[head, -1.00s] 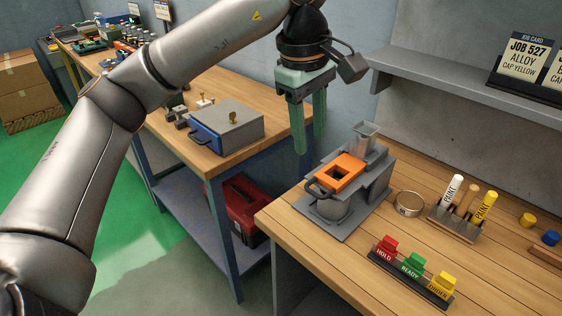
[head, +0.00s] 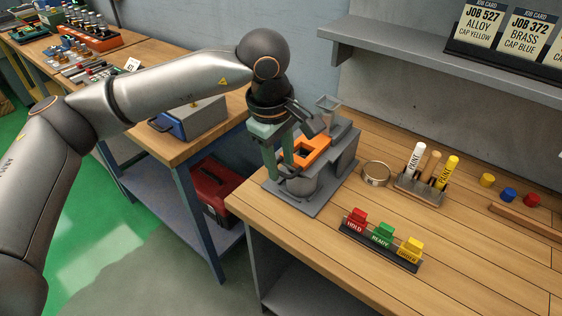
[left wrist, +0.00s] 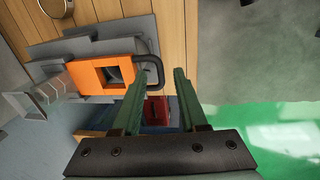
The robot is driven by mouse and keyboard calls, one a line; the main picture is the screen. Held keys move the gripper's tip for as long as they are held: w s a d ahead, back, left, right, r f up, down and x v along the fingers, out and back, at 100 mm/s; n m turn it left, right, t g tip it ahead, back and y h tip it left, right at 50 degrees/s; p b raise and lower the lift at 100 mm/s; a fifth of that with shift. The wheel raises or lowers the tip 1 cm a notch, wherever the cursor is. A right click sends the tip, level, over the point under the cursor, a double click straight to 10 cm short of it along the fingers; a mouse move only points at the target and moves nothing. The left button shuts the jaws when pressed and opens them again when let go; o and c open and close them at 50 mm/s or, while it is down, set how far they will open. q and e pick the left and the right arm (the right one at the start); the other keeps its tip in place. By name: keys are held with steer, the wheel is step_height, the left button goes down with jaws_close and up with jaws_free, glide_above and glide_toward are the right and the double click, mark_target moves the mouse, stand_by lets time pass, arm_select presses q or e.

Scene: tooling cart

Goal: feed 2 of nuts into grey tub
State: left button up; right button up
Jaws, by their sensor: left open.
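A grey feeder (head: 345,155) stands on the wooden bench, with an orange slide (head: 316,148) that has a square hole. A clear hopper (head: 327,106) sits at its back. The grey tub (head: 302,186) is under the slide's front. I cannot make out any nuts. My left gripper (head: 281,168) is open and empty, pointing down at the slide's front end. In the left wrist view, the slide (left wrist: 90,77) ends in a dark loop handle (left wrist: 159,70), whose outer end shows between the tips of my left gripper (left wrist: 160,76). I cannot tell whether they touch. My right gripper is out of view.
A metal ring (head: 376,174), a paint marker rack (head: 420,190) and a HOLD/READY/ORDER block stand (head: 380,246) are right of the feeder. A shelf (head: 400,55) overhangs the back. A gap separates this bench from the left bench (head: 180,148). The bench's front right is clear.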

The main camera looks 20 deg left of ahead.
arm_select(q)
steer(key=shift+w+f, duration=0.1)
steer(key=shift+f, duration=0.55)
jaws_close()
stand_by(1.0)
